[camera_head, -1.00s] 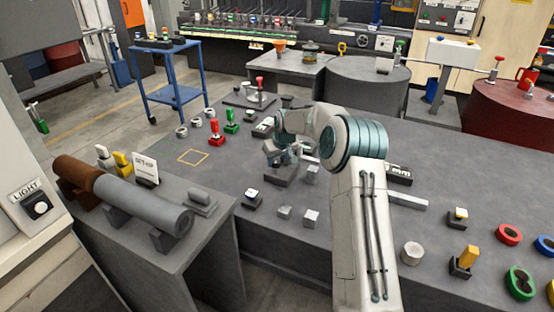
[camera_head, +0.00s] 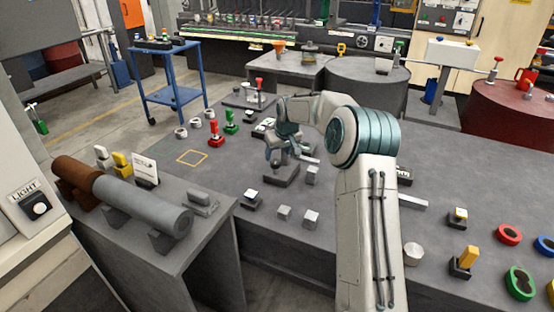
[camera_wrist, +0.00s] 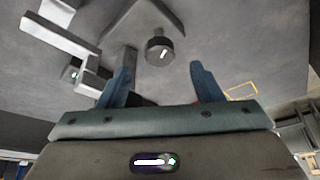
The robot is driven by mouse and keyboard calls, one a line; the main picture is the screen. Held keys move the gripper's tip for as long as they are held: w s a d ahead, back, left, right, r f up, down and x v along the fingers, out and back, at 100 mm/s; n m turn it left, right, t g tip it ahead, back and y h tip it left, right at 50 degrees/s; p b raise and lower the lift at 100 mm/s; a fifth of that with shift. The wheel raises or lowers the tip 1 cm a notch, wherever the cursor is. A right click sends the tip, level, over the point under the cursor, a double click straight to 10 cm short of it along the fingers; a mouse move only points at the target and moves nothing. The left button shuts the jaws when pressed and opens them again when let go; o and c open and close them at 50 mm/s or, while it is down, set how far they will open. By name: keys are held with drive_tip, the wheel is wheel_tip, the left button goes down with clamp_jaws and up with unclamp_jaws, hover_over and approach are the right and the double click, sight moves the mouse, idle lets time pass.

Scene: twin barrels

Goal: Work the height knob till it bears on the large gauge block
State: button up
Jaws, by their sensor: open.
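A dark round knob (camera_wrist: 160,50) with a white mark on its face shows in the wrist view, beyond and between my fingers. I take it for the height knob. In the head view a dark fixture base (camera_head: 281,177) lies under my gripper (camera_head: 277,157), which hides most of the fixture's upper part. In the wrist view my gripper (camera_wrist: 161,72) is open, with its two blue fingers spread and nothing between them; the knob looks apart from them. A grey block (camera_head: 312,175) stands just right of the base. I cannot tell which block is the large gauge block.
Two small grey blocks (camera_head: 298,216) stand near the table's front edge. Red (camera_head: 215,135) and green (camera_head: 230,122) upright pieces stand at the left, near a yellow outlined square (camera_head: 192,157). Coloured rings lie at the right. Bare table shows left of the fixture.

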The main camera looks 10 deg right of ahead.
drive_tip(key=a+v, duration=0.1)
drive_tip(key=v, duration=0.7)
drive_tip(key=shift+s+d+r, duration=0.2)
drive_tip(key=shift+d+r, duration=0.15)
drive_tip(key=shift+d, duration=0.2)
